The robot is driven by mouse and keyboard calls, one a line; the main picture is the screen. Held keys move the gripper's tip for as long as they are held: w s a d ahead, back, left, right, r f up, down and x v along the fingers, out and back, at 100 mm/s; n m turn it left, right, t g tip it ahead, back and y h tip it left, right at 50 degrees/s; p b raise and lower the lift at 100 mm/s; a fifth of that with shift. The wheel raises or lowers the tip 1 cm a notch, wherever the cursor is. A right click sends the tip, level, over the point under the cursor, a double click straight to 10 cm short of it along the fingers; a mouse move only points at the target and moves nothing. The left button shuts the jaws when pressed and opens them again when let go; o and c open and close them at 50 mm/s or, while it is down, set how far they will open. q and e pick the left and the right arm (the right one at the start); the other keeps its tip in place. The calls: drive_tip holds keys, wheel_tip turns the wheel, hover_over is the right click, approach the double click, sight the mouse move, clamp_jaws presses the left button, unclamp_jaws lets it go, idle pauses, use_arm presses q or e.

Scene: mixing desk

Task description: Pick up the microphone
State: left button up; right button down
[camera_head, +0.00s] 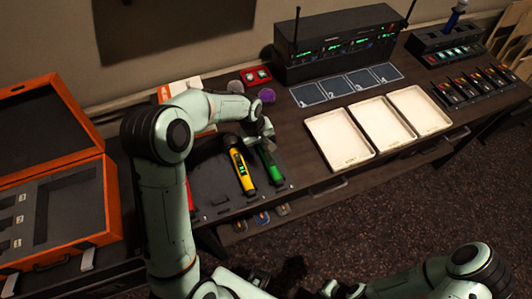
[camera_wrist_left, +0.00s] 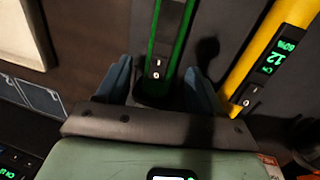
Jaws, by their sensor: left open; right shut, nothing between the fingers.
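Two upright-lit handheld microphones lie side by side on the desk's dark mat, a green one (camera_head: 268,165) and a yellow one (camera_head: 241,168). My left gripper (camera_head: 262,132) is over the far end of the green microphone. In the left wrist view its two fingers are apart, one on each side of the green microphone (camera_wrist_left: 168,45), and I cannot see contact. The yellow microphone (camera_wrist_left: 270,50) lies just right of the fingers there. A red-ended item (camera_head: 188,195) is mostly hidden behind my left arm. My right arm lies along the bottom edge of the head view, its gripper not discernible.
An open orange case (camera_head: 95,225) stands at the left. Three white trays (camera_head: 338,158) lie to the right of the mat, with numbered dark pads (camera_head: 345,85) behind them. A black receiver (camera_head: 335,45) with antennas stands at the back. A charger rack (camera_head: 480,85) is far right.

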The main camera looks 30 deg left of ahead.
use_arm(q)
drive_tip(key=shift+w+d+f, duration=0.1)
drive_tip(key=shift+w+f, duration=0.05)
drive_tip(key=shift+f, duration=0.5)
clamp_jaws()
drive_tip(key=shift+r, duration=0.1)
